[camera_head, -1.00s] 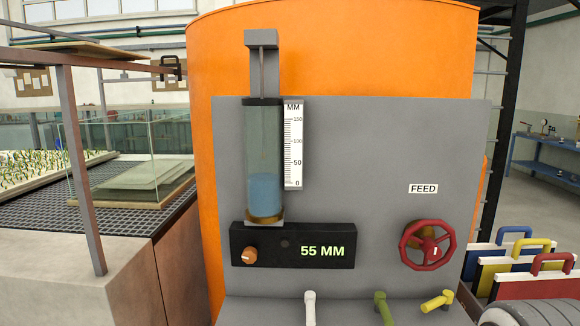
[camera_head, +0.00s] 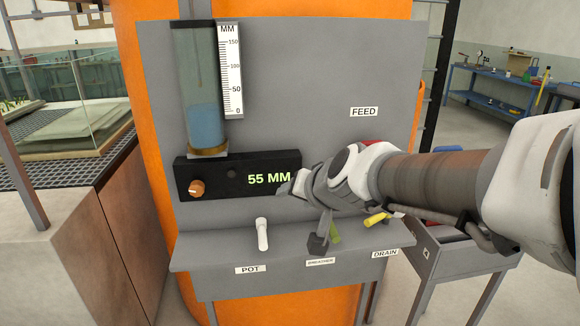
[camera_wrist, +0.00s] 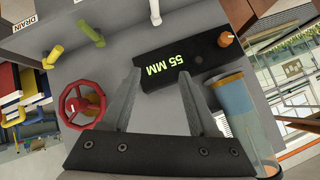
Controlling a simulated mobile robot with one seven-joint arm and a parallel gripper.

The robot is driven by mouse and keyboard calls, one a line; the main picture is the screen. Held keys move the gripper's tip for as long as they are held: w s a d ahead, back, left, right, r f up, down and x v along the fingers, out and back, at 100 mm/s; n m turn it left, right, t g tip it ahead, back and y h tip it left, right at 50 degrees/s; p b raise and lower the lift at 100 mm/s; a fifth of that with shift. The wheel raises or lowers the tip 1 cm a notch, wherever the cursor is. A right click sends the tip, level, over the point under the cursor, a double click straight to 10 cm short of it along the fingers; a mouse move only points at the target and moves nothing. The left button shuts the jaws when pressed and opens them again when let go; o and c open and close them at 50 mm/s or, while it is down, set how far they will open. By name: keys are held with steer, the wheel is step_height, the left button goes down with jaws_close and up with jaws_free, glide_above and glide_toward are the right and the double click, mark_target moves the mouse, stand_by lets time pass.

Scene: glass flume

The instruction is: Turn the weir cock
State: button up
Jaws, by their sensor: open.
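No label that I can read says weir. A shelf bears a white cock (camera_head: 262,234) over a POT label, a green cock (camera_head: 335,233) over a BREATHER label, and a yellow cock (camera_head: 377,219) by a DRAIN label. My gripper (camera_head: 304,214) is open and empty in front of the panel, right of the white cock and partly covering the green one. In the wrist view the open jaws (camera_wrist: 158,88) point towards the black display box (camera_wrist: 168,70). There the white (camera_wrist: 155,12), green (camera_wrist: 90,33) and yellow (camera_wrist: 52,57) cocks lie beyond the fingertips.
The box reads 55 MM and has an orange knob (camera_head: 197,188). A water cylinder (camera_head: 203,115) with a scale (camera_head: 230,70) stands above it. The red FEED wheel (camera_wrist: 82,103) is mostly hidden behind my arm in the head view. A glass tank (camera_head: 70,105) stands left.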

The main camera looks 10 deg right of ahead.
steer(key=w+f+m+t+h, duration=0.1)
steer(key=w+f+m+h, duration=0.1)
steer(key=w, duration=0.5)
steer(key=m+g+h+b, duration=0.1)
steer(key=m+g+h, duration=0.3)
steer(key=m+h, duration=0.6)
glide_toward(368, 221)
steer(key=w+d+f, duration=0.1)
steer(key=d, duration=0.1)
steer(key=w+d+f+n+h+b, duration=0.1)
steer(key=w+d+f, duration=0.1)
steer(key=w+d+f+h+b, duration=0.1)
steer(key=w+d+f, duration=0.1)
steer(key=d, duration=0.1)
steer(key=shift+w+d+f+n, duration=0.1)
steer(key=shift+w+f+n, duration=0.05)
steer(key=shift+w+n, duration=0.15)
jaws_close()
